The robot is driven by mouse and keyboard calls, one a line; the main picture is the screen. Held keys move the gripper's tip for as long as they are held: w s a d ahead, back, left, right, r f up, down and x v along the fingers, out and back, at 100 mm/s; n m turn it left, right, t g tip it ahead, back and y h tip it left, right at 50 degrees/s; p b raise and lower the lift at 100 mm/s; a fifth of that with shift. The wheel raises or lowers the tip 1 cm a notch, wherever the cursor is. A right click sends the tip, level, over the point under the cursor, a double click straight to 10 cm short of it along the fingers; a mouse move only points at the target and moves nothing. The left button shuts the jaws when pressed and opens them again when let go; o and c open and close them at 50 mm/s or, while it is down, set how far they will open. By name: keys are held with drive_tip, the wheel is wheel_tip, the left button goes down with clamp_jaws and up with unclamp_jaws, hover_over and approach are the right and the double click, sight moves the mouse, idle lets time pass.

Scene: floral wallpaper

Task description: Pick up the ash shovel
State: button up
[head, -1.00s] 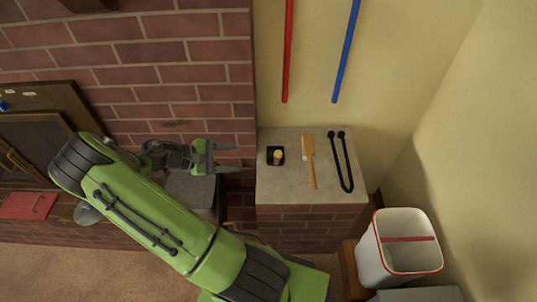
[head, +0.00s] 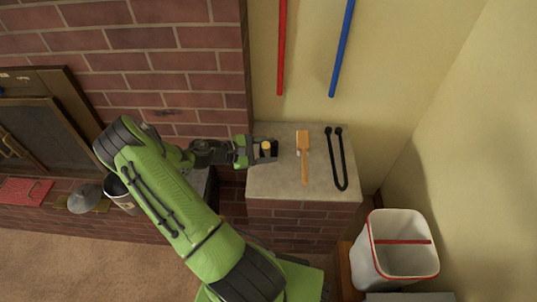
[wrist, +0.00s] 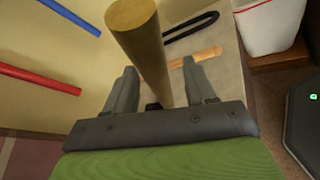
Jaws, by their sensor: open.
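The ash shovel appears to be the small black piece with a round wooden handle (head: 266,146) standing up, at the left of the stone-topped ledge (head: 272,188). In the wrist view the thick wooden handle (wrist: 140,35) rises between my two fingers, with a bit of black at its foot. My gripper (head: 268,151) is open and reaches in from the left, with its fingers on either side of the handle; it also shows in the wrist view (wrist: 160,70). I cannot tell whether a finger touches the handle. The gripper hides much of the black part.
A wooden brush (head: 303,145) and black tongs (head: 338,165) lie to the right on the ledge. Red (head: 281,50) and blue (head: 341,50) poles are against the wall behind. A white bin (head: 385,255) stands at front right. A brick wall (head: 150,60) is at left.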

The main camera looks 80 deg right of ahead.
drive_tip(key=shift+x, duration=1.05)
drive_tip(key=shift+w, duration=0.1)
clamp_jaws()
